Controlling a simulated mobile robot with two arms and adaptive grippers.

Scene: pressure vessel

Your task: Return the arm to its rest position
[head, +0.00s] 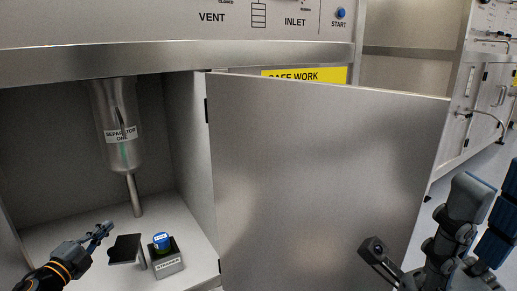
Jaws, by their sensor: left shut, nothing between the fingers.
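My left gripper (106,227) reaches in from the lower left, over the floor of the open cabinet. Its fingers are together and hold nothing. It is to the left of a small labelled box (168,263) and a dark flat panel (125,250), apart from both as far as I can see. My right arm (450,230) shows at the lower right, in front of the cabinet door. The fingers of my right gripper do not show.
The open cabinet door (320,180) stands between my arms. A steel separator vessel (118,125) hangs inside the cabinet, its pipe (135,195) reaching down. A blue-capped item (161,241) sits in the box. Open floor (480,190) shows at right.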

